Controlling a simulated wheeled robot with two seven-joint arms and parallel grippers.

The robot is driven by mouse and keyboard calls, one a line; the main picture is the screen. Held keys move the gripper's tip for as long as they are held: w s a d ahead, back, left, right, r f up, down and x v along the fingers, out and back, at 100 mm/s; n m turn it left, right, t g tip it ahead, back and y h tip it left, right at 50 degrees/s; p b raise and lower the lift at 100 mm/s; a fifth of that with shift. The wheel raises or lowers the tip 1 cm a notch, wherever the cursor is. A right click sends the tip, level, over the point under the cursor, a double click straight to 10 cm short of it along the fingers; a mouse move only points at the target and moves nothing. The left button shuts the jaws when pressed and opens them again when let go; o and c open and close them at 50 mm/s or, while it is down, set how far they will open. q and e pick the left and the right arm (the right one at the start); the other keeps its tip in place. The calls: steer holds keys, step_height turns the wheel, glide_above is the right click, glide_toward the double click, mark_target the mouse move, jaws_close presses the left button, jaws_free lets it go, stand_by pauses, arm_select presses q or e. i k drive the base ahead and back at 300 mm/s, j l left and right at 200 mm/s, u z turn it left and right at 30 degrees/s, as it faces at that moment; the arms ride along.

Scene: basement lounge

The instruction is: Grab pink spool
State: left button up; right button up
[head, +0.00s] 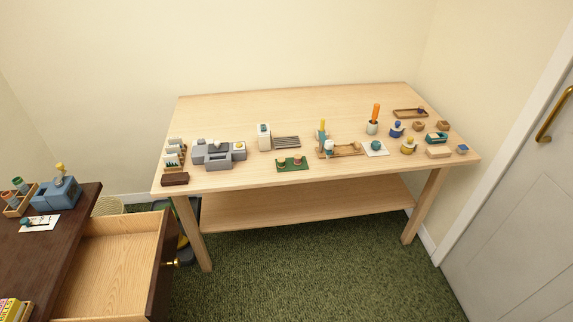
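I cannot pick out a pink spool with certainty; the items are very small in the head view. A small piece with a pinkish top (298,158) stands on a green mat (293,168) near the front middle of the light wood table (330,109). A second small piece (281,162) stands to its left on the same mat. Neither of my grippers shows in the view.
Grey block-like items (212,151) stand left of the mat. A white box (263,137) and a dark slatted rack (286,142) are behind it. Several small items crowd the table's right end. A dark desk (62,255) with an open drawer (112,262) is at left.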

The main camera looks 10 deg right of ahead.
mark_target(297, 161)
steer(key=i+l+z, duration=0.25)
steer(key=i, duration=0.2)
steer(key=i+l+z, duration=0.25)
steer(key=i, duration=0.2)
